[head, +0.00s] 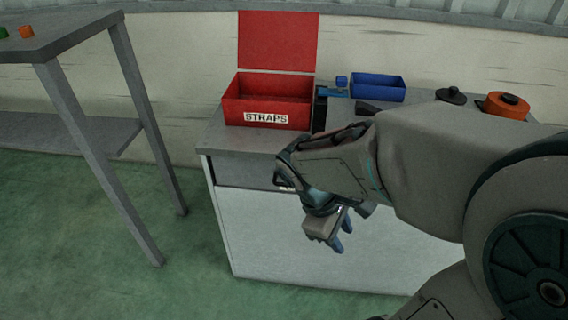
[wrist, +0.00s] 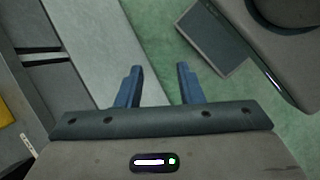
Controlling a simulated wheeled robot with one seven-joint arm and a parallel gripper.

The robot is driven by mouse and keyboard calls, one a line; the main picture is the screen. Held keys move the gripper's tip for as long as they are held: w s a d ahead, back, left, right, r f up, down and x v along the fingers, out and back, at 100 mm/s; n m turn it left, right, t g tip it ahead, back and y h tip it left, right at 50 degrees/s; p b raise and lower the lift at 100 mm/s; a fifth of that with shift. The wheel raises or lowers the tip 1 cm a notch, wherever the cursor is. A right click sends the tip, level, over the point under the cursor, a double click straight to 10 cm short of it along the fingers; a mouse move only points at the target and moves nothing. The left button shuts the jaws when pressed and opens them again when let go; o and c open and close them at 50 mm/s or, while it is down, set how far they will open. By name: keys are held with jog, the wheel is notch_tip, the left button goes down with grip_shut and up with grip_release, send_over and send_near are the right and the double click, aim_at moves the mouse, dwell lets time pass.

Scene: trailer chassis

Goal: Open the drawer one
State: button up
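The grey cabinet (head: 240,140) has a white front panel and a dark grey drawer front (head: 240,174) just under its top at the left. The drawer looks shut; my arm covers its right part, and I cannot make out its handle. My gripper (head: 342,240) points downward in front of the white panel, right of and below the visible drawer front. In the wrist view, my gripper (wrist: 160,80) has its two blue fingers apart, with nothing between them. The pale cabinet front (wrist: 95,45) lies left of the fingers there, with green floor beneath them.
A red open-lidded box (head: 268,100) marked STRAPS stands on the cabinet top. A blue bin (head: 378,88) and an orange round object (head: 506,105) are farther right. A grey table (head: 60,38) stands at the left, with free green floor (head: 80,230) below.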

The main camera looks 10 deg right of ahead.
jog(key=w+f+n+t+h+b, duration=0.2)
jog(key=w+f+n+h+b, duration=0.55)
jog(key=n, duration=0.85)
jog(key=w+a+f+n+t+h+b, duration=0.1)
jog(key=w+a+f+n+t+b, duration=0.1)
jog(key=w+a+f+n+t, duration=0.6)
jog(key=w+a+f+n+t+b, duration=0.15)
jog(key=a+n+t, duration=0.35)
jog(key=n, duration=0.6)
jog(key=shift+t, duration=0.5)
jog(key=x, duration=1.4)
jog(key=shift+w+d+r+b, duration=0.15)
jog(key=shift+d+r+b, duration=0.1)
jog(key=shift+b, duration=0.15)
jog(key=shift+c, duration=0.3)
grip_shut()
